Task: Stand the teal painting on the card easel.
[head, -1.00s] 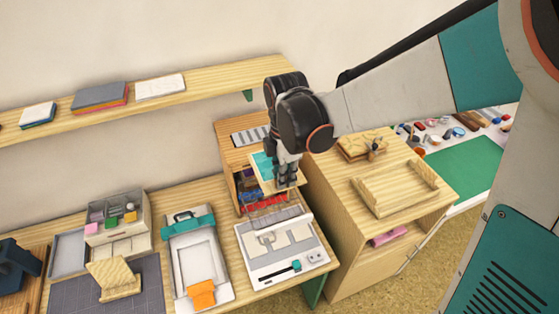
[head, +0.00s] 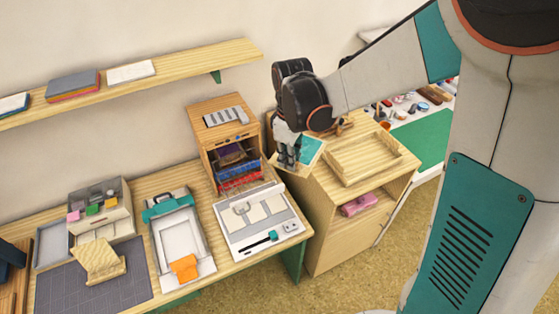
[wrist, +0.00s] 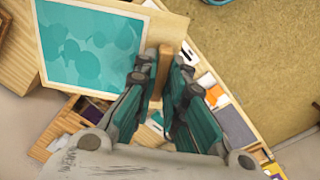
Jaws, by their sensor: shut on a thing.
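The teal painting (head: 312,149) has a pale wooden border and lies nearly flat in the air, between the wooden cabinet and the side cupboard. In the wrist view, the painting (wrist: 88,45) fills the upper left, with darker teal blotches. My gripper (head: 287,163) points down at its near left edge. In the wrist view, my gripper (wrist: 165,75) is shut on a small wooden tab at the painting's edge. A small wooden stand with a slanted back and front ledge, which looks like the card easel (head: 97,258), stands empty at the left.
The easel stands on a grey gridded mat (head: 60,292). A tray with a teal clamp (head: 183,235) and a white press-like device (head: 258,222) lie to its right. The open-front wooden cabinet (head: 207,136) stands behind. A side cupboard (head: 330,225) bears a wooden tray (head: 362,158).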

